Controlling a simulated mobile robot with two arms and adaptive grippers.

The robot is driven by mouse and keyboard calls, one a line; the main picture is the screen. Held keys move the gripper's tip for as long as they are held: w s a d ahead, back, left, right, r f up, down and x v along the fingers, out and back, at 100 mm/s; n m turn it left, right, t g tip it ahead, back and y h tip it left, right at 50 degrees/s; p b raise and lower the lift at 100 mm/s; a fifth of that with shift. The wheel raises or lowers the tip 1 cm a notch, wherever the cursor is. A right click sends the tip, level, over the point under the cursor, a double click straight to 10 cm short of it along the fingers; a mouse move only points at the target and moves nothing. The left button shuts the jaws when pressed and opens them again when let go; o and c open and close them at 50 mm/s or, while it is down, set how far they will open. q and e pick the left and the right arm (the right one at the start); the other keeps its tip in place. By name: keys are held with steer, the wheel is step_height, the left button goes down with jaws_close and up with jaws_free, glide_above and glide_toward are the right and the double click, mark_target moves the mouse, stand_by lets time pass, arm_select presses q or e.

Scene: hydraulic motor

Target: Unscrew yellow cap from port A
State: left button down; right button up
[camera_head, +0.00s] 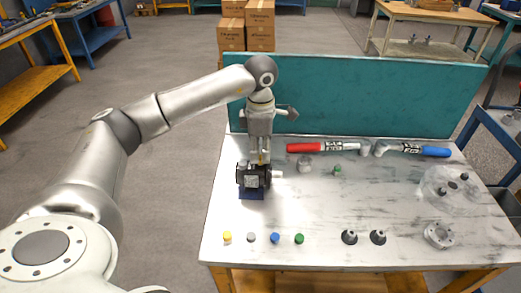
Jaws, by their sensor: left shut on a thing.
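My left gripper (261,158) points straight down over the top of the motor. Its fingers are shut on a small yellow cap at the motor's top; the fingers mostly hide the cap. I cannot tell whether the cap still touches the port, and port markings are too small to read. Another yellow cap (227,237) lies at the bench's front left. My right gripper is not in view.
Grey, blue and green caps (299,238) and two black cones (349,237) line the front of the bench (330,210). A red-handled tool (318,147) and a blue-handled tool (420,150) lie before the teal back panel (350,95). A clear round plate (452,190) lies right.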

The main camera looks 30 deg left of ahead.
mark_target(261, 157)
arm_select(q)
steer(key=n, duration=0.3)
steer(key=shift+n, duration=0.3)
steer(key=shift+r+n+p, duration=0.1)
steer(key=shift+n+p, duration=0.4)
steer(key=shift+n, duration=1.1)
steer(key=shift+r+p, duration=1.5)
steer(key=shift+r, duration=0.55)
